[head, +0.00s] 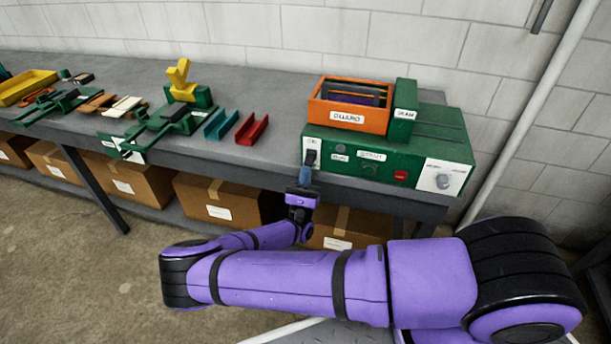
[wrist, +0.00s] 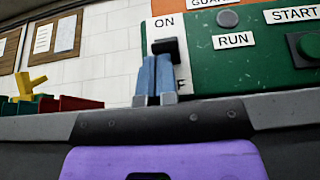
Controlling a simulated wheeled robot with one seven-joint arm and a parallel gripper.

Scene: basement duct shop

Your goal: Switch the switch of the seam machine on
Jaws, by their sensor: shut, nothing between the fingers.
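The seam machine (head: 390,158) is a green box on the right part of the bench. Its switch (head: 311,157) is a dark lever on a white plate at the front left. In the wrist view the black lever (wrist: 166,46) stands out between the ON label above and a mostly hidden label ending in F below, nearer ON. My gripper (head: 305,174) is shut and empty, in front of the plate. Its blue fingertips (wrist: 156,60) are just below and left of the lever's end, overlapping it in view; I cannot tell whether they touch. The fingers hide the plate's lower part.
Beside the switch are RUN and START labels, a green button (wrist: 306,46), a red button (head: 401,176) and a grey knob (head: 442,181). An orange GUARD box (head: 347,118) sits on top. Red (head: 252,129) and teal channels lie left. Boxes (head: 218,200) fill the lower shelf.

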